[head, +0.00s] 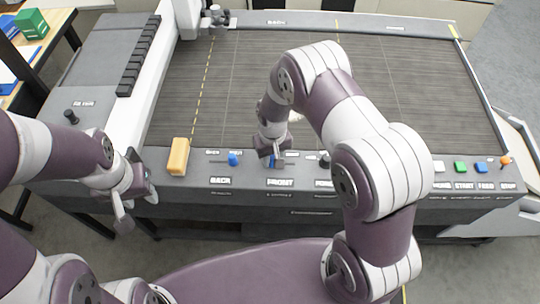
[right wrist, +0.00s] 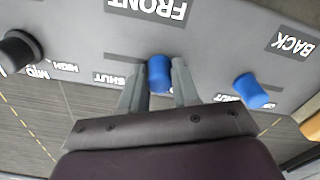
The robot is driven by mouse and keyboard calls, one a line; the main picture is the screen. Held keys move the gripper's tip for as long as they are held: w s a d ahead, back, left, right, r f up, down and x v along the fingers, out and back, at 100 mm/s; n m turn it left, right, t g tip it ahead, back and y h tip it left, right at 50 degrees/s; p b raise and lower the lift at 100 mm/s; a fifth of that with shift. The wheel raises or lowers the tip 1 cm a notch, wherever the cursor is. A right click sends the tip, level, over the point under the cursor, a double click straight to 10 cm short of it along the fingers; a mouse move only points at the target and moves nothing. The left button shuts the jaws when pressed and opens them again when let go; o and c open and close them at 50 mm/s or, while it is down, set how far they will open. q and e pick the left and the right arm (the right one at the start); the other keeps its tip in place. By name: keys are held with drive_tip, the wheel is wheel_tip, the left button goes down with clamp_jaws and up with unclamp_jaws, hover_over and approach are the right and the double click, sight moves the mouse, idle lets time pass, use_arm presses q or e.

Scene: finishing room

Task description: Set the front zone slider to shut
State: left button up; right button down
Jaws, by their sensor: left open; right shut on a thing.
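The front zone slider is a blue knob (right wrist: 160,73) at the FRONT label (right wrist: 148,8) on the grey control panel. In the head view the knob (head: 276,161) is partly hidden by my right gripper (head: 272,156). My right gripper (right wrist: 158,85) is shut on it, with one finger on each side. In the right wrist view the word SHUT (right wrist: 110,78) lies left of the knob, and a dark slot runs from the knob toward that side. The label at the other end is hidden. My left gripper (head: 135,205) is open and empty off the panel's front left.
A second blue knob (right wrist: 254,91) stands at the BACK label (right wrist: 292,43); it also shows in the head view (head: 233,159). A black knob (right wrist: 18,50) is on the other side. A yellow block (head: 178,156) sits on the panel's left. Coloured buttons (head: 460,167) line the right.

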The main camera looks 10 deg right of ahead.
sight(292, 164)
drive_tip(key=d, duration=0.2)
drive_tip(key=s+d, duration=0.1)
drive_tip(key=d, duration=0.2)
drive_tip(key=shift+s+d, duration=0.25)
drive_tip(key=shift+d, duration=0.05)
drive_tip(key=shift+a+r, duration=0.1)
drive_tip(key=shift+a, duration=0.1)
drive_tip(key=c, duration=1.1)
unclamp_jaws()
drive_tip(key=shift+d, duration=0.15)
drive_tip(key=shift+o, duration=1.4)
drive_tip(key=shift+d, duration=0.1)
drive_tip(key=shift+s+d, duration=0.1)
drive_tip(key=shift+s, duration=0.05)
drive_tip(key=shift+r, duration=0.2)
wheel_tip(292, 164, up, 12)
drive_tip(key=b, duration=0.2)
drive_tip(key=shift+r, duration=0.15)
